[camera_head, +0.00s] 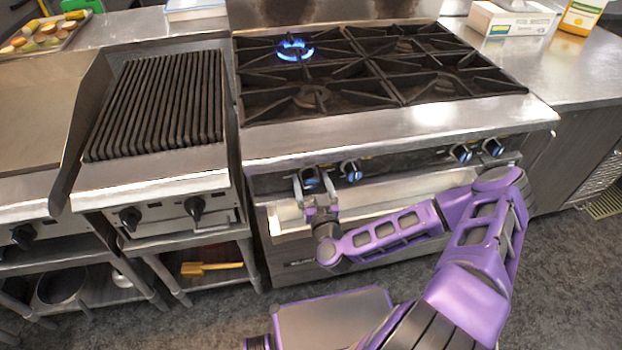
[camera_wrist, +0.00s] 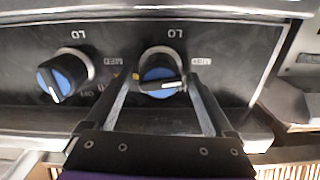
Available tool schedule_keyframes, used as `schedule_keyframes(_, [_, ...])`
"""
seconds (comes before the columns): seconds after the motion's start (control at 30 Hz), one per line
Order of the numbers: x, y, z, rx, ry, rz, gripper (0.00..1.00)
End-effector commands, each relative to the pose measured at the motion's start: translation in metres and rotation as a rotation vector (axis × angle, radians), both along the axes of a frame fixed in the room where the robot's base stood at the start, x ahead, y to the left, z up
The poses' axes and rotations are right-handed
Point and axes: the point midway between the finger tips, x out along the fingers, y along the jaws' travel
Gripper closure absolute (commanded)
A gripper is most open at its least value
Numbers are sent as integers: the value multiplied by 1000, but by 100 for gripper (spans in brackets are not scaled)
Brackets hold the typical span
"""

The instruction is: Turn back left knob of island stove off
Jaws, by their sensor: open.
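The island stove (camera_head: 400,125) has a blue flame on its back left burner (camera_head: 295,50); no flame shows on its other burners. Along its front are black knobs with blue faces. My gripper (camera_head: 311,180) is open at the leftmost knob (camera_head: 310,177). In the wrist view, where the labels appear upside down, my fingers (camera_wrist: 158,82) stand on either side of this knob (camera_wrist: 160,76). Its white pointer line lies nearly level. I cannot tell whether a finger touches it. The neighbouring knob (camera_head: 351,170) is outside my fingers and also shows in the wrist view (camera_wrist: 62,76).
Two more stove knobs (camera_head: 476,150) sit farther right, near my arm. A ribbed grill (camera_head: 160,100) with its own knobs stands left of the stove. A white box (camera_head: 510,18) is on the right counter. The floor in front is clear apart from my body.

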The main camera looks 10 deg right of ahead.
Motion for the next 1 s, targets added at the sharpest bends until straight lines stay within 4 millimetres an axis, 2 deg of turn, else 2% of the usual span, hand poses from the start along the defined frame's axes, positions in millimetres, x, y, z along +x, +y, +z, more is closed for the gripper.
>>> schedule_keyframes(0.13, [8,0,0,1,0,0,13])
schedule_keyframes(0.4, [8,0,0,1,0,0,15])
schedule_keyframes(0.87, [8,0,0,0,0,0,97])
schedule_keyframes(1.0, [8,0,0,5,0,0,98])
